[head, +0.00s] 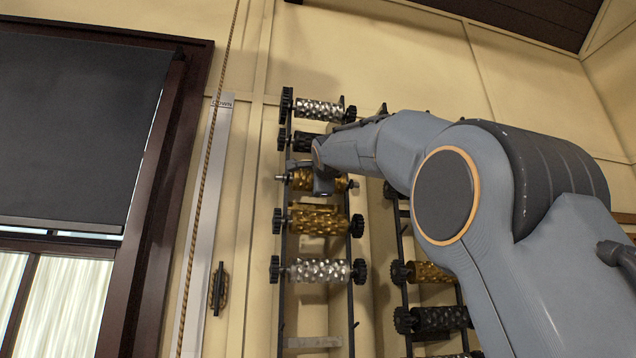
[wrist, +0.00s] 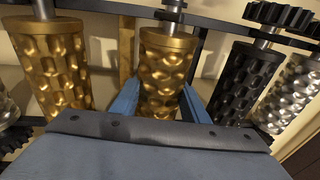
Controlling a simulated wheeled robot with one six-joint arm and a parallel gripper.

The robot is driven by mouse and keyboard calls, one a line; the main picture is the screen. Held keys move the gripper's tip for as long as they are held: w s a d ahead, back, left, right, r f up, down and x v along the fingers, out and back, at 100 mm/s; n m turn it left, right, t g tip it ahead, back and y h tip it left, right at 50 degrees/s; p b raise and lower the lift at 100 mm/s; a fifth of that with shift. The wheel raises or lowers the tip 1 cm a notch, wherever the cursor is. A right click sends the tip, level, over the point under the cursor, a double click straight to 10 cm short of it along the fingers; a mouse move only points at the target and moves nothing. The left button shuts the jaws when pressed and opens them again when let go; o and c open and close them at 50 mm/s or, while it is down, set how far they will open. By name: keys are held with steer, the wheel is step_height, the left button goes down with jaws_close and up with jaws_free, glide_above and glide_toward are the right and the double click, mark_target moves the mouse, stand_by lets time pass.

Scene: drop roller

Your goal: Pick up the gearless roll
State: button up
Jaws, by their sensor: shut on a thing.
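The gearless roll is a gold, dimpled cylinder (head: 303,181) with bare shaft ends and no gear showing. It lies third from the top on the left wall rack. In the wrist view the gold roll (wrist: 163,65) is in the centre, its shaft end at the dark rack rail. My gripper (head: 322,183) reaches it from the right in the head view. In the wrist view its blue fingers (wrist: 160,104) are on either side of the roll, shut on it. The gripper hides the roll's middle in the head view.
A black roll (head: 304,141) and a silver roll (head: 319,110) sit above. A geared gold roll (head: 318,222) and a silver roll (head: 318,270) sit below. In the wrist view, a gold roll (wrist: 55,62) and a black roll (wrist: 243,82) flank closely. A second rack stands right.

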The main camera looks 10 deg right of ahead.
jaws_close()
steer(key=shift+s+r, duration=0.2)
steer(key=shift+r, duration=0.1)
steer(key=s+r+b, duration=0.2)
steer(key=s+r, duration=0.1)
steer(key=s, duration=0.4)
steer(key=s+a+r+b, duration=0.1)
steer(key=s+r+b, duration=0.1)
steer(key=s+r, duration=0.2)
steer(key=s, duration=0.2)
steer(key=shift+s+a+r, duration=0.15)
steer(key=shift+s+r, duration=0.15)
steer(key=shift+s, duration=0.05)
steer(key=shift+w, duration=0.15)
steer(key=w+f+p, duration=0.1)
steer(key=w+f, duration=0.1)
steer(key=w, duration=0.2)
steer(key=w+f+p, duration=0.1)
steer(key=w+f, duration=0.1)
steer(key=w, duration=0.2)
steer(key=w+d+f+p, duration=0.1)
steer(key=w+f, duration=0.1)
steer(key=w, duration=0.2)
steer(key=shift+w+d+f+p, duration=0.1)
steer(key=shift+w+f+p, duration=0.2)
steer(key=shift+f+p, duration=0.1)
steer(key=shift+w+f, duration=0.5)
steer(key=shift+f, duration=0.05)
steer(key=shift+d, duration=0.1)
